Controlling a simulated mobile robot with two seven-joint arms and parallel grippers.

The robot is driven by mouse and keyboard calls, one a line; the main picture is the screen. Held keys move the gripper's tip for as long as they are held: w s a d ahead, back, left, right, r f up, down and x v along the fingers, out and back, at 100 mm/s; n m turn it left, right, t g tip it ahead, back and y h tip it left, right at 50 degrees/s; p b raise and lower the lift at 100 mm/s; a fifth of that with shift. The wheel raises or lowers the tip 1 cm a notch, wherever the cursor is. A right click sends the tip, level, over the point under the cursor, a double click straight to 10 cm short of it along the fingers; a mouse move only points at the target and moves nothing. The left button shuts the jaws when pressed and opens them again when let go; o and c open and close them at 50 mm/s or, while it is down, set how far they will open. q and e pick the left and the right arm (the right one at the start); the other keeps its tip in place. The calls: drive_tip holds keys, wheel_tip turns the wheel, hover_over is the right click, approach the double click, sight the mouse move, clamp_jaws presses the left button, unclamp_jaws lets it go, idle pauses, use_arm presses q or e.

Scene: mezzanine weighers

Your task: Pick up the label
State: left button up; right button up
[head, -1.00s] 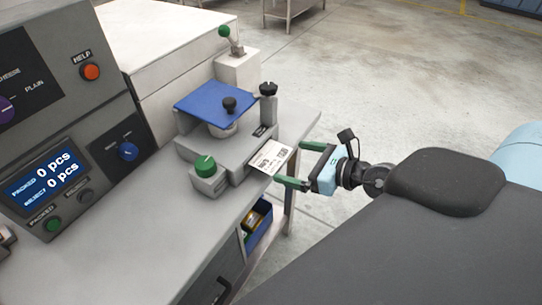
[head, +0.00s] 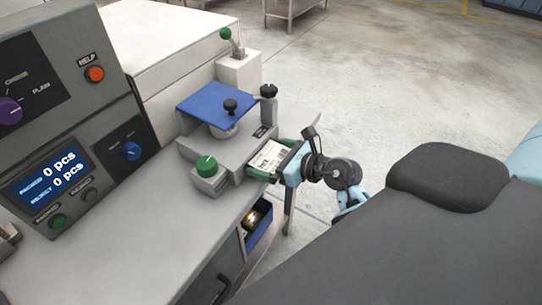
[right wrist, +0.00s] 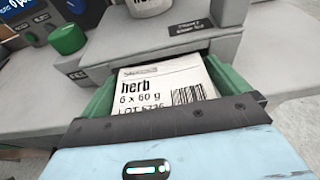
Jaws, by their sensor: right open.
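The label (head: 268,157) is a white printed card sticking out of the front slot of the grey label printer (head: 222,152). In the right wrist view the label (right wrist: 163,88) reads "herb", "6 x 60 g", with a barcode. My right gripper (head: 272,160) is open, its green fingers on either side of the label. In the right wrist view the fingers (right wrist: 160,85) flank the label's left and right edges; whether they touch it I cannot tell. The label's near end is hidden by the gripper body. My left gripper is not in view.
The printer has a blue plate (head: 213,102) and a green knob (head: 206,166). A control panel (head: 50,175) with a screen reading 0 pcs stands left. Below the counter is a blue bin (head: 258,224).

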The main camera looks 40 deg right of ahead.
drive_tip(key=c, duration=0.7)
drive_tip(key=shift+r, duration=0.15)
